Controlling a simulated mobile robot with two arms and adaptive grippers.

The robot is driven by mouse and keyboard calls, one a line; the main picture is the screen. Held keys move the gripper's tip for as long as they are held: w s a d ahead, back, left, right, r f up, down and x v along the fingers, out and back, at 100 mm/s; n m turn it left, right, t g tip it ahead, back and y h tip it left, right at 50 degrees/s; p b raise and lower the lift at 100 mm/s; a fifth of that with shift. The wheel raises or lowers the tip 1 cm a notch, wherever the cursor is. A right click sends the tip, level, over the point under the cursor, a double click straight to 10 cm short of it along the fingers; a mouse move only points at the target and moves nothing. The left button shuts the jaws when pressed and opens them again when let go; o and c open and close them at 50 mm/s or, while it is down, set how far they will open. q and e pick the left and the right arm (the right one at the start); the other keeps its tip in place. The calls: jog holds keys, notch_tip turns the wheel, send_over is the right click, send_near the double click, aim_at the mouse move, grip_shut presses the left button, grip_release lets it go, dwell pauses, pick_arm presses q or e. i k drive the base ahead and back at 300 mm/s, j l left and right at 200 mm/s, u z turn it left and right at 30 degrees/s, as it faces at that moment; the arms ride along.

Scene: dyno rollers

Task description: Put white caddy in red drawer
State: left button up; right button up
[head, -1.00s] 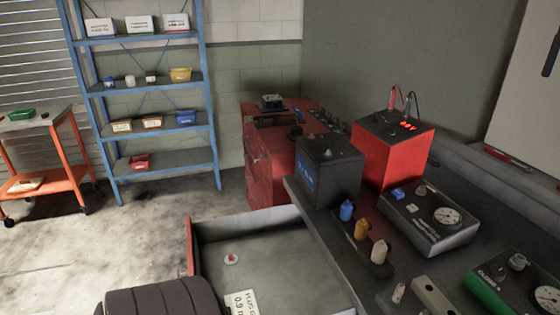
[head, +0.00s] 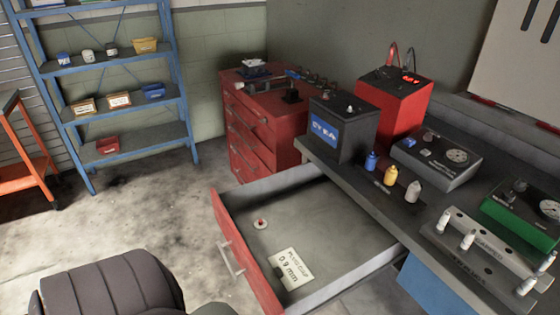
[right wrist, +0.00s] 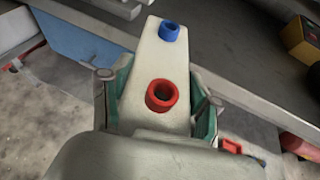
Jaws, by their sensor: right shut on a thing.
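The white caddy (right wrist: 152,62) is a tapered white piece with a red ring and a blue ring on its top, seen in the right wrist view. My right gripper (right wrist: 159,88) is shut on it, one finger on each side. The red drawer (head: 245,253) stands open in the head view, with a red front, a handle and grey inside. A card marked 0.9 mm and a small round white piece with a red centre lie in it. The caddy, my right gripper and my left gripper do not show in the head view.
The workbench (head: 345,188) on the right carries a black battery (head: 343,130), a red box (head: 395,105), gauges and small bottles beside the drawer. A red cabinet (head: 262,125) and a blue shelf rack (head: 120,140) stand behind. Much of the drawer floor is bare.

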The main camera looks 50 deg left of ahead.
aim_at(310, 218)
jog(key=k+j, duration=0.1)
jog(key=j, duration=0.3)
jog(key=k+j, duration=0.1)
jog(key=j, duration=0.35)
jog(key=k+j, duration=0.1)
jog(key=j, duration=0.3)
jog(key=k+j, duration=0.15)
jog(key=j, duration=0.25)
jog(key=i+j, duration=0.15)
jog(key=j, duration=0.2)
jog(key=i+j, duration=0.1)
jog(key=j, duration=0.25)
jog(key=i+j, duration=0.15)
jog(key=j, duration=0.2)
jog(key=i+j, duration=0.1)
jog(key=j, duration=0.3)
jog(key=i+j, duration=0.15)
jog(key=j, duration=0.2)
jog(key=i+j, duration=0.1)
jog(key=j, duration=0.25)
